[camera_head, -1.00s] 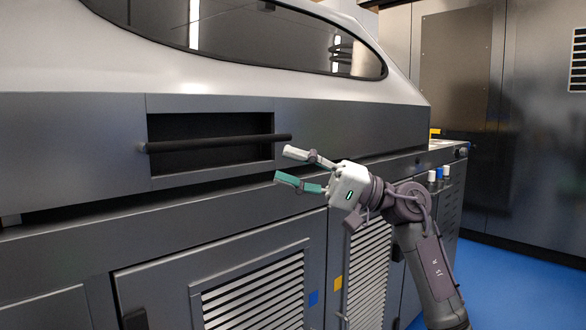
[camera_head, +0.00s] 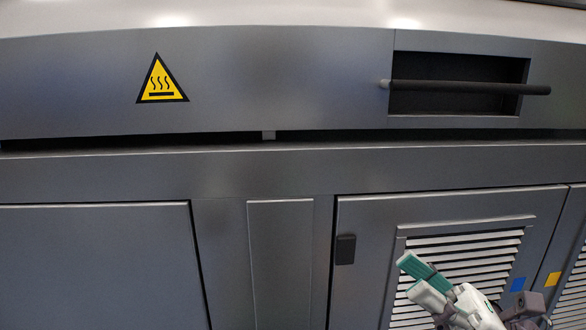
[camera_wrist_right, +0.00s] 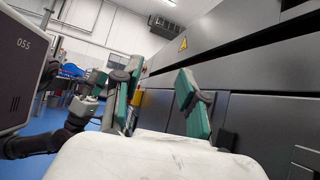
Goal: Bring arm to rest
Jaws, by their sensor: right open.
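My right gripper (camera_head: 411,276) is at the lower right of the head view, in front of a louvred door. Its two teal-and-pale fingers are apart with nothing between them. The right wrist view also shows the spread, empty fingers (camera_wrist_right: 160,78), with the grey machine beyond. What looks like my left gripper (camera_wrist_right: 95,82) is small at the left of the right wrist view, partly hidden, and its jaws cannot be made out. It is not in the head view.
The grey machine (camera_head: 270,85) fills the head view. Its dark bar handle (camera_head: 470,88) crosses a recess above and apart from my right gripper. A yellow heat-warning sign (camera_head: 161,82) is at the left. Blue floor (camera_wrist_right: 45,120) shows at the left of the right wrist view.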

